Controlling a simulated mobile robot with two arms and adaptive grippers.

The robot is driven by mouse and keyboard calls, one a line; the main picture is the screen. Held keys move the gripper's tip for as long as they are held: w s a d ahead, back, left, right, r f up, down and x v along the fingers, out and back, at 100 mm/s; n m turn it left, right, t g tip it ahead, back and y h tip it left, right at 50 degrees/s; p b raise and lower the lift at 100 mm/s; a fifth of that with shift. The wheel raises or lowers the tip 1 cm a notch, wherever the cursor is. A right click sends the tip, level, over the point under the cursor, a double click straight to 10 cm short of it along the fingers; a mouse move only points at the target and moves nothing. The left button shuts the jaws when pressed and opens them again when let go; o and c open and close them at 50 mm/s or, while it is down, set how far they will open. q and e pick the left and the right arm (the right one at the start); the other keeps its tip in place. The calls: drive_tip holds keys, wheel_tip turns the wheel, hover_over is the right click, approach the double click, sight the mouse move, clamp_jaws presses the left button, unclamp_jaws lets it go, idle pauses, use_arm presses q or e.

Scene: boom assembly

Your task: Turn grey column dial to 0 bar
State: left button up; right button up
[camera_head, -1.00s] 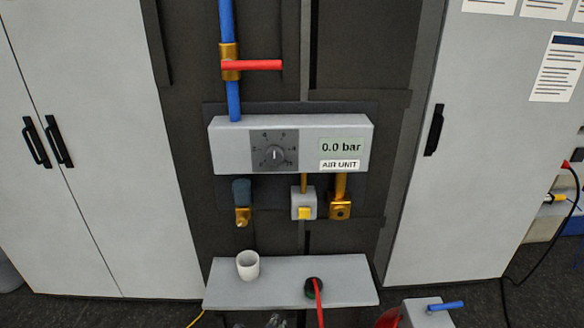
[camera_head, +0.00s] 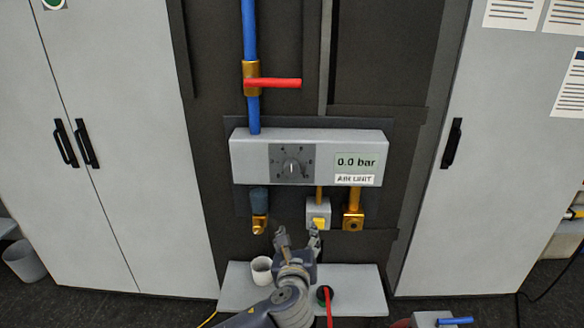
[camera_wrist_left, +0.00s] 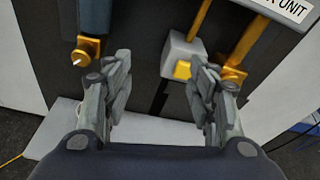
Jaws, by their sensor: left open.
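The air unit (camera_head: 250,165) is a light grey box on the dark wall panel. Its round dark grey dial (camera_head: 291,168) sits on a darker square plate with scale marks, and the pointer looks roughly upright. The display (camera_head: 355,162) reads 0.0 bar. My left gripper (camera_head: 297,236) is open and empty, below the dial and in front of the panel, near the yellow-buttoned grey block (camera_head: 318,213). In the left wrist view my left gripper (camera_wrist_left: 160,88) has its fingers spread, with the yellow button (camera_wrist_left: 183,70) beside the right finger. My right gripper is not in view.
A blue pipe with a red lever (camera_head: 273,83) rises above the unit. Brass fittings (camera_head: 353,219) hang below it. The shelf (camera_head: 358,285) holds a white cup (camera_head: 261,269) and a dark round piece with a red hose. Grey cabinets stand on both sides.

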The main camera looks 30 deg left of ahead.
use_arm(q)
drive_tip(key=m+t+y, duration=0.2)
approach(291, 172)
drive_tip(key=s, duration=0.1)
drive_tip(key=p+x, duration=0.1)
drive_tip(key=x, duration=0.2)
drive_tip(key=p+x, duration=0.1)
drive_tip(key=x, duration=0.2)
drive_tip(key=p+x, duration=0.2)
drive_tip(key=x, duration=0.1)
drive_tip(key=shift+w+d, duration=0.2)
drive_tip(key=shift+w, duration=0.1)
drive_tip(key=shift+w+a+f, duration=0.1)
drive_tip(key=shift+w+a, duration=0.15)
drive_tip(key=shift+w, duration=0.2)
drive_tip(key=c, duration=1.1)
